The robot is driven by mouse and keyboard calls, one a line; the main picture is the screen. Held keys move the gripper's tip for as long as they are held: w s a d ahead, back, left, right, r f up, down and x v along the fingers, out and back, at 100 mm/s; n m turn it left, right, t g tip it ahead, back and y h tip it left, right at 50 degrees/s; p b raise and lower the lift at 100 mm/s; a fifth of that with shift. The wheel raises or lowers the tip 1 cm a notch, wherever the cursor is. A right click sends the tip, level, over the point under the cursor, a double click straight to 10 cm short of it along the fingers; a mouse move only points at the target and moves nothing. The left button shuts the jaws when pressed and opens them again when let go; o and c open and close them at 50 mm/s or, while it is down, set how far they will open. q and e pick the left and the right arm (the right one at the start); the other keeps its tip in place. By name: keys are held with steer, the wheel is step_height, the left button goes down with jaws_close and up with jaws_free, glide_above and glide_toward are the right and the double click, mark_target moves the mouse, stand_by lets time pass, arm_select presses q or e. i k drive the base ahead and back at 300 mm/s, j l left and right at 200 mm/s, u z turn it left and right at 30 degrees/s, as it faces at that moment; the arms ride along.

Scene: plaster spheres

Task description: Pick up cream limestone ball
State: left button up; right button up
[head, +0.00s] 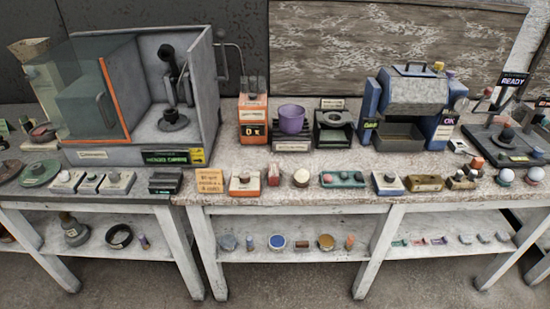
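A round cream ball (301,177), which looks like the cream limestone ball, sits near the front edge of the worktop (262,158), right of the middle of the picture. Two other pale balls, one (505,176) and another (535,174), rest on coloured bases at the far right. Neither of my grippers shows in the head view.
A cabinet with an open orange-edged door (119,80) stands at the left. A purple cup (291,119) and a blue-grey machine (416,95) stand behind the ball. A green tray (342,180) lies to its right. Lower shelves (345,243) hold small items.

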mark_target(301, 175)
steer(key=i+j+z, duration=0.3)
steer(key=j, duration=0.25)
steer(key=i+j+z, duration=0.15)
steer(key=j, duration=0.2)
steer(key=i+j+z, duration=0.15)
steer(key=j, duration=0.15)
steer(key=i+j+z, duration=0.15)
steer(key=j, duration=0.2)
